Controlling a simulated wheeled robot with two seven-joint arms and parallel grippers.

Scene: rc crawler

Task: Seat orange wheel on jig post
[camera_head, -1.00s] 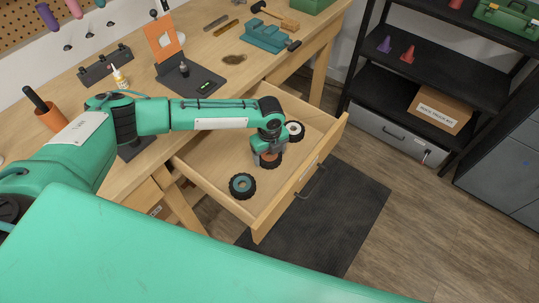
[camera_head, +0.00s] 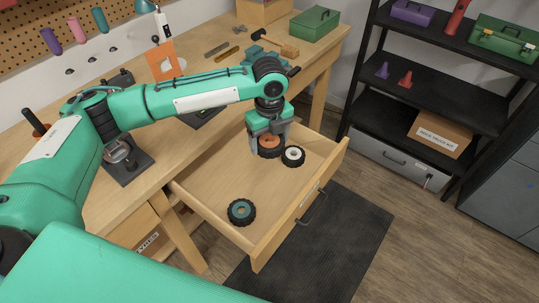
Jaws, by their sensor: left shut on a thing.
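The orange wheel (camera_head: 268,143) has a black tyre and an orange hub. My left gripper (camera_head: 269,138) points down and is shut on it. The wheel appears raised above the open drawer (camera_head: 210,185), near its far end, and its upper part is partly hidden by the fingers. I cannot make out the jig post for certain. A dark base plate (camera_head: 128,168) with a shiny metal part stands on the bench beside my left arm. A dark pad (camera_head: 200,119) further along is mostly hidden by that arm. My right gripper is not in view.
A white-hubbed wheel (camera_head: 292,156) and a teal-hubbed wheel (camera_head: 241,212) lie in the drawer. An orange panel (camera_head: 162,60) stands upright on the bench behind my arm. A black shelf (camera_head: 372,110) stands to the right.

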